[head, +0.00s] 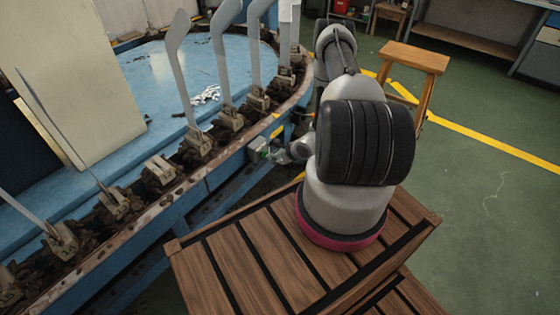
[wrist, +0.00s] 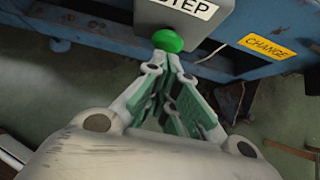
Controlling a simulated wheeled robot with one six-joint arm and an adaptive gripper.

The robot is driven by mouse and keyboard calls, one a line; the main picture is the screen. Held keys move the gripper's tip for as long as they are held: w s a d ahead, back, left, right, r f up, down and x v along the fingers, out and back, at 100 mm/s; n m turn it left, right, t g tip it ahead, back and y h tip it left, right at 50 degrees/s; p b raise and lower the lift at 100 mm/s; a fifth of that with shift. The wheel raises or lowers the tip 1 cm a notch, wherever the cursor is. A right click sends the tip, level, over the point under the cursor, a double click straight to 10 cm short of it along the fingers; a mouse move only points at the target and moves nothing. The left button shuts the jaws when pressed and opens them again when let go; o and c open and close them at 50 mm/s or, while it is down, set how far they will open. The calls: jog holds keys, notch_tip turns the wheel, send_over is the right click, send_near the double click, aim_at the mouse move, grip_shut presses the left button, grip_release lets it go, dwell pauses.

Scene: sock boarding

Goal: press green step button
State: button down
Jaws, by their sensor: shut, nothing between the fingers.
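The green step button (wrist: 168,41) sits on the underside edge of a grey box with a white STEP label (wrist: 190,8) in the wrist view. My gripper (wrist: 166,62) is shut and empty, with its tips right below the button. They look very close to it, but I cannot tell whether they touch. In the head view the grey button box (head: 257,146) is on the side of the blue machine frame, with a bit of green showing. My gripper (head: 277,154) reaches it from the right, and my arm hides part of the surroundings.
A yellow CHANGE sign (wrist: 267,47) is on the blue frame right of the button. The blue machine (head: 150,75) carries several upright grey sock boards (head: 222,55) on a rusty rail. A wooden stool (head: 413,62) stands behind my arm. Green floor at right is open.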

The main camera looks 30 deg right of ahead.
jog(key=shift+w+a, duration=0.1)
jog(key=shift+w, duration=0.2)
